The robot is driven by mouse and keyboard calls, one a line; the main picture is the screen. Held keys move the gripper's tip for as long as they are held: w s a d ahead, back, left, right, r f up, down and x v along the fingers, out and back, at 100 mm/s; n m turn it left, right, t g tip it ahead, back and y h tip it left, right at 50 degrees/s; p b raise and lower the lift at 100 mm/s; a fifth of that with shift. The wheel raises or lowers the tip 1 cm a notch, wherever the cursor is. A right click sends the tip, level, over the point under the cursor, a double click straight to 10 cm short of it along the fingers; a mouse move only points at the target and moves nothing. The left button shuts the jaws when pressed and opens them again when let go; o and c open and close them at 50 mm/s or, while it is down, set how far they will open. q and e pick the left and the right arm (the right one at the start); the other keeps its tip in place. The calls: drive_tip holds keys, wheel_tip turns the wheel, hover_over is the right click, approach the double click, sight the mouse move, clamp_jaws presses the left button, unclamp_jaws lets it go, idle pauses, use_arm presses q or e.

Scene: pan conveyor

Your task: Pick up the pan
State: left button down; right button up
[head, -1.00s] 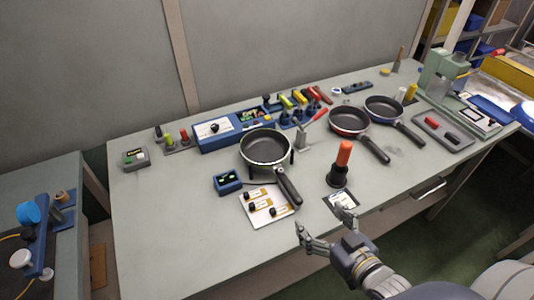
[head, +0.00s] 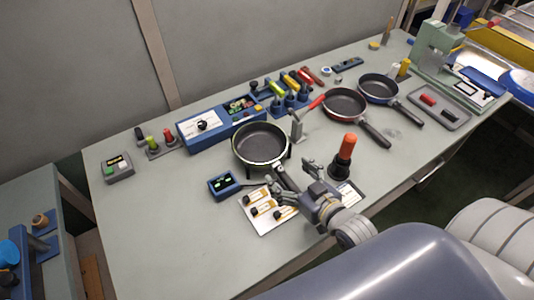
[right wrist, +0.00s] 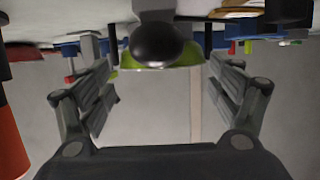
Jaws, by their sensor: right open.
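A black pan (head: 260,143) rests on a stand at the middle of the bench, its handle (head: 283,176) pointing towards me. My right gripper (head: 290,177) is open at the handle's end in the head view, and hides part of the handle. In the right wrist view the dark rounded handle end (right wrist: 157,44) shows between the spread fingers of my right gripper (right wrist: 160,75), near the top, with a gap on both sides. A lime-green edge shows behind it. My left gripper is not in view.
Two more pans, one red-rimmed (head: 345,103) and one blue (head: 379,88), lie to the right. An orange-handled tool (head: 344,155) stands close to the right of my gripper. A card with several labels (head: 262,212) and a small blue box (head: 223,184) lie left.

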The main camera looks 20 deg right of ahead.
sight(280, 167)
drive_tip(key=shift+w+f, duration=0.1)
drive_tip(key=shift+w, duration=0.3)
drive_tip(key=p+x, duration=0.1)
drive_tip(key=x, duration=0.3)
drive_tip(key=shift+w+a, duration=0.2)
drive_tip(key=shift+w, duration=0.05)
drive_tip(key=shift+w+f, duration=0.15)
drive_tip(key=shift+w, duration=0.3)
drive_tip(key=shift+s, duration=0.1)
drive_tip(key=shift+c, duration=1.3)
drive_tip(key=c, duration=0.9)
drive_tip(key=shift+s, duration=0.15)
drive_tip(key=c, duration=0.5)
drive_tip(key=shift+s, duration=0.15)
clamp_jaws()
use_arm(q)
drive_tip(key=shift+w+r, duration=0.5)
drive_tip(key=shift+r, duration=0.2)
use_arm(e)
drive_tip(key=shift+r, duration=0.3)
